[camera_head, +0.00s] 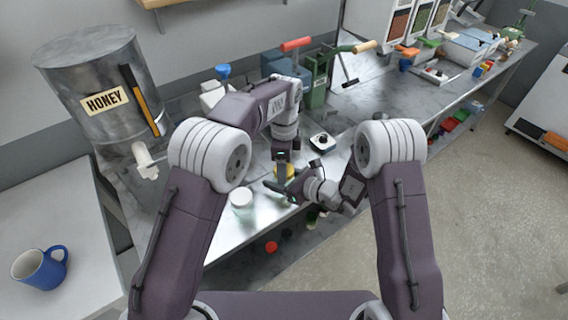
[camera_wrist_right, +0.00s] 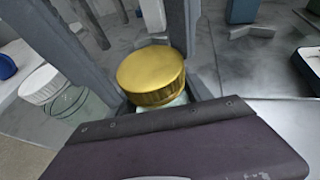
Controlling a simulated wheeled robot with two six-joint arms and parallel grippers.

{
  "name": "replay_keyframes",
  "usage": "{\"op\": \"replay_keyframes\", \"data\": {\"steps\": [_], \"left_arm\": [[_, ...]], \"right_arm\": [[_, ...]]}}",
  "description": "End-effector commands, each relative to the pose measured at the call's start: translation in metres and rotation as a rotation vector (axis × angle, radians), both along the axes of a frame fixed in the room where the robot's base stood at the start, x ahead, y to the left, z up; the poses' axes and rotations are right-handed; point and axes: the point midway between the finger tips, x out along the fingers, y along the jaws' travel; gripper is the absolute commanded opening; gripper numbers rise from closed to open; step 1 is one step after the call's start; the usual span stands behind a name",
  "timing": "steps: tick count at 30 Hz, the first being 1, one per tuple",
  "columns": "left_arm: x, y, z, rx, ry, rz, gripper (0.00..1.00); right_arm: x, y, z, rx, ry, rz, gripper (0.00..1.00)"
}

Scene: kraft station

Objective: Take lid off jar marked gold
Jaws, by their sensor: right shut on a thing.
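The jar with the gold lid (camera_wrist_right: 152,75) is between the fingers of my right gripper (camera_wrist_right: 138,60) in the right wrist view. The lid sits on the jar, and a little pale glass shows below it. The jar's marking is hidden. In the head view the gold lid (camera_head: 290,170) is partly covered by my grippers. My right gripper (camera_head: 281,191) comes in from the right and is shut on this jar, low over the bench edge. My left gripper (camera_head: 283,163) points down just above the lid; its fingertips are too hidden to tell open from shut.
A white-lidded jar (camera_head: 242,200) stands to the left on the metal bench; it also shows in the right wrist view (camera_wrist_right: 47,85). A small black-topped device (camera_head: 321,142) stands behind. A honey tank (camera_head: 105,95) and blue mug (camera_head: 40,268) are at left.

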Motion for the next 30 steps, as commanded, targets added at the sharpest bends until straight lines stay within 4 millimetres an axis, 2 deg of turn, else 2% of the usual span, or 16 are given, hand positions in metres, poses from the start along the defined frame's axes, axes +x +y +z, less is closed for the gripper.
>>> {"op": "replay_keyframes", "data": {"steps": [1, 5, 6, 13, 21, 22, 24, 30], "left_arm": [[0.0000, 0.0000, 0.0002, 0.000, 0.000, 0.000, 0.43], [0.0000, 0.0000, 0.0003, 0.000, 0.000, 0.000, 0.06], [-0.0001, 0.0000, 0.0003, 0.000, 0.000, 0.002, 0.04], [-0.0001, -0.0002, 0.0006, 0.000, 0.000, 0.264, 0.04], [-0.0002, -0.0003, 0.0007, 0.001, 0.001, 0.295, 0.04], [-0.0003, -0.0002, 0.0007, 0.001, 0.001, 0.295, 0.55], [-0.0002, -0.0003, 0.0007, 0.000, 0.001, 0.294, 0.74], [-0.0009, -0.0008, 0.0006, 0.000, 0.003, 0.293, 0.74]], "right_arm": [[0.0002, 0.0001, 0.0004, 0.001, -0.001, 0.000, 0.00], [0.0002, 0.0001, 0.0005, 0.001, -0.001, 0.000, 0.00], [0.0003, 0.0000, 0.0004, 0.001, -0.001, 0.000, 0.00], [0.0003, -0.0001, 0.0004, 0.001, -0.001, -0.001, 0.00], [0.0003, -0.0001, 0.0004, 0.001, -0.001, -0.001, 0.00], [0.0003, -0.0001, 0.0004, 0.001, -0.001, -0.001, 0.00], [0.0003, -0.0001, 0.0004, 0.001, -0.001, -0.001, 0.00], [0.0006, -0.0002, 0.0004, 0.001, -0.001, -0.001, 0.00]]}}
